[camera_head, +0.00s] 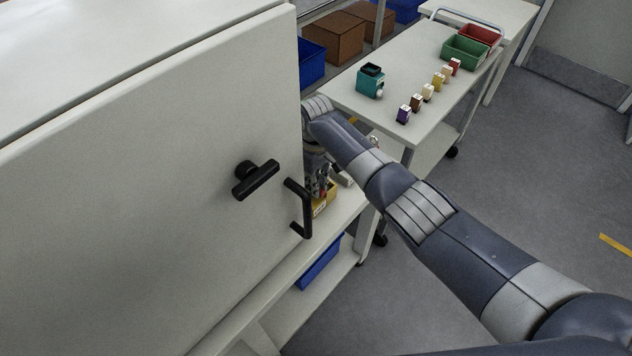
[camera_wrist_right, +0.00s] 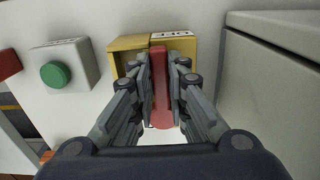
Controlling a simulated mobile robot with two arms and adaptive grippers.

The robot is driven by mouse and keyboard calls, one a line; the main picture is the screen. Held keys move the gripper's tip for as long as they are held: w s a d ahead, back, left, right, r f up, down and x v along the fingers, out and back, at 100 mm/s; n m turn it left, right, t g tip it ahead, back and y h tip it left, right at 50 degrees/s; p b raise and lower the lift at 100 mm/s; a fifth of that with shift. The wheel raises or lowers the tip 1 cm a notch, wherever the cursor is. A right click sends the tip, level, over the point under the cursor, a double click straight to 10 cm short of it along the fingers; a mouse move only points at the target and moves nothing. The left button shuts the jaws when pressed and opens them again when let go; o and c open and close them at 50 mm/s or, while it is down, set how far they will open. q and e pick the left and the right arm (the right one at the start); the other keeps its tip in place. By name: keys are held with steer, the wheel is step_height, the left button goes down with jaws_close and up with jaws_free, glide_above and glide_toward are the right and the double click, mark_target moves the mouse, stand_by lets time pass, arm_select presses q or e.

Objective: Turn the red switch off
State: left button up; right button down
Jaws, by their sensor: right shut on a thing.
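The red switch (camera_wrist_right: 161,95) is a long red lever on a yellow box (camera_wrist_right: 124,44) with a white label on its upper edge. My right gripper (camera_wrist_right: 161,72) is shut on the lever, with one finger along each side of it. In the head view my right gripper (camera_head: 318,178) is partly hidden behind the cabinet door's edge. The yellow box shows there below the fingers (camera_head: 326,200). My left gripper is not in view.
A white cabinet door (camera_head: 130,190) with a black latch (camera_head: 256,179) and a black pull handle (camera_head: 303,208) fills the left. A green button (camera_wrist_right: 55,74) sits left of the yellow box. A trolley (camera_head: 400,80) with bins and small blocks stands behind my right arm.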

steer(key=shift+w+r, duration=0.1)
steer(key=c, duration=1.6)
jaws_free()
steer(key=shift+o, duration=0.2)
step_height(320, 180, up, 12)
